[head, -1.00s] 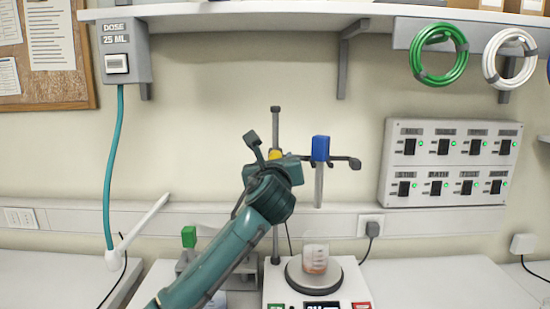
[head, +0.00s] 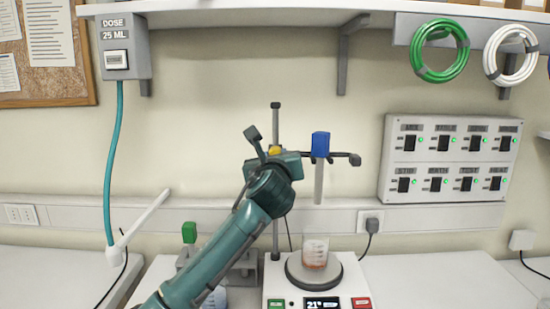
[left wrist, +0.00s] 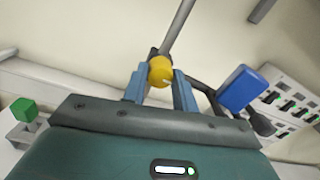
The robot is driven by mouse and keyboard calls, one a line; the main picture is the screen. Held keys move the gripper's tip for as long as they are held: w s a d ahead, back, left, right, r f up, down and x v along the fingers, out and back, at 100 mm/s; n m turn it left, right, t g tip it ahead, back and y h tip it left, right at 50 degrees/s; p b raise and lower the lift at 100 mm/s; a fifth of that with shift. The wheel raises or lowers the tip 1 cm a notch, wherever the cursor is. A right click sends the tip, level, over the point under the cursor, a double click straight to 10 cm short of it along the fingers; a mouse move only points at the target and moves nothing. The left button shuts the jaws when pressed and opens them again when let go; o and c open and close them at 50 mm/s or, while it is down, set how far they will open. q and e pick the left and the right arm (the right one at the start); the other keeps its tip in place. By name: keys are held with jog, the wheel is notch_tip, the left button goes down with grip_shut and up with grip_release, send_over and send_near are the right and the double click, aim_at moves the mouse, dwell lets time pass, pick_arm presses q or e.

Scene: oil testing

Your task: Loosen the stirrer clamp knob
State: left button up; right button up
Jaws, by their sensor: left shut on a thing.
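A yellow clamp knob (head: 275,151) sits on the upright rod (head: 276,122). It shows in the left wrist view (left wrist: 160,71) between two blue-grey fingers. My left gripper (left wrist: 158,88) is shut on the knob, with a finger on each side. The dark clamp arm (left wrist: 202,88) runs right from behind the knob to the blue stirrer head (head: 320,145). The stirrer's grey shaft (head: 319,184) hangs above a beaker (head: 315,253) holding a little reddish liquid. My gripper hides part of the clamp. My right gripper is not in view.
The beaker stands on the round plate (head: 298,277) of a white hotplate (head: 283,291). A grey stand with a green block (head: 189,233) is at left, partly behind my arm. A switch panel (head: 451,160) is on the wall at right. The right bench (head: 450,285) is clear.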

pick_arm(q)
jog(key=shift+n, duration=0.4)
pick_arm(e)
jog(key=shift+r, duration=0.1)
pick_arm(q)
jog(key=n+b, duration=0.1)
jog(key=n, duration=1.6)
jog(key=shift+f+y, duration=0.1)
jog(key=shift+y, duration=0.2)
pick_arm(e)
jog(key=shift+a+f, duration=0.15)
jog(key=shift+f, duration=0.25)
pick_arm(q)
jog(key=shift+n+b, duration=0.3)
jog(key=shift+n, duration=0.1)
jog(key=o, duration=1)
